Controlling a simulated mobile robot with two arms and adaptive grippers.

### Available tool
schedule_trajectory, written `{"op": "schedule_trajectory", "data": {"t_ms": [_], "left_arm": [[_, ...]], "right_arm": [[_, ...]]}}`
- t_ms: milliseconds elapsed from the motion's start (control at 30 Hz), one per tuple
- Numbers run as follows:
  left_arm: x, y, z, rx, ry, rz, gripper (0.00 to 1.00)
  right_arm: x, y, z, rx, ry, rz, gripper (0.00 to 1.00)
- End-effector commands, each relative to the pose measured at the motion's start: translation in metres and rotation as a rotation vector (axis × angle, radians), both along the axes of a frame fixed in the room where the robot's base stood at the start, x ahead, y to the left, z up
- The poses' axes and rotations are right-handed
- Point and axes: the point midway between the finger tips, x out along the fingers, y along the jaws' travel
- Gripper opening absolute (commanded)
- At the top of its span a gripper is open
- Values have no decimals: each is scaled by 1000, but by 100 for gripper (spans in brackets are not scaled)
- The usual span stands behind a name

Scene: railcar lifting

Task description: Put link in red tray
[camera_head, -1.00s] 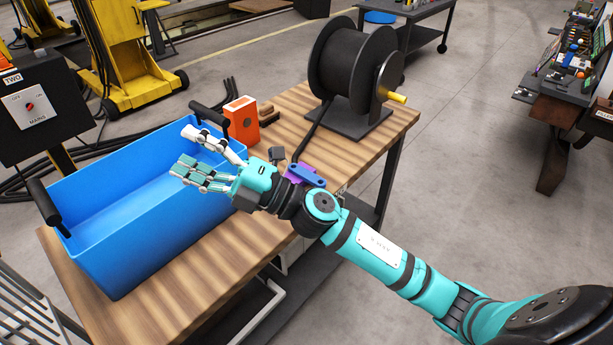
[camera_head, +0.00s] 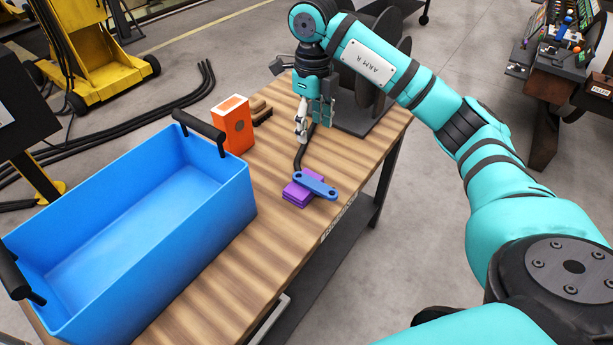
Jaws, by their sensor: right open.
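A blue link (camera_head: 316,184) with a hole at each end lies on top of purple blocks (camera_head: 298,196) on the wooden bench, near its front right edge. My right gripper (camera_head: 311,122) is open and empty, its fingers pointing down. In the picture it is above the link, apart from it, close to the dark reel. No red tray shows. A large blue tray (camera_head: 231,193) with black handles stands on the left of the bench, and looks empty. My left gripper is not in view.
An orange box (camera_head: 232,125) and small brown blocks (camera_head: 261,110) stand behind the blue tray. A dark cable reel (camera_head: 364,92) stands at the far end, partly hidden by my arm. The bench between tray and link is clear.

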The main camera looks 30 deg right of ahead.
Motion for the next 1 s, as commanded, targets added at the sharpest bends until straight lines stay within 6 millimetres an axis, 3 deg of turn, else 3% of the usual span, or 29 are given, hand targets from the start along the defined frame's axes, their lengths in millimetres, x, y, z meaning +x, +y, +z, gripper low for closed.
{"op": "schedule_trajectory", "data": {"t_ms": [200,333,500,700,1000], "left_arm": [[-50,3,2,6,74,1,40],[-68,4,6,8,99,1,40],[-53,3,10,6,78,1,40],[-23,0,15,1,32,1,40],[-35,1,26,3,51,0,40]], "right_arm": [[-2,1,-48,2,7,3,58],[-2,2,-76,4,7,4,58],[-2,2,-102,4,3,4,58],[-2,2,-115,6,2,5,58],[-5,1,-156,6,4,5,58]]}}
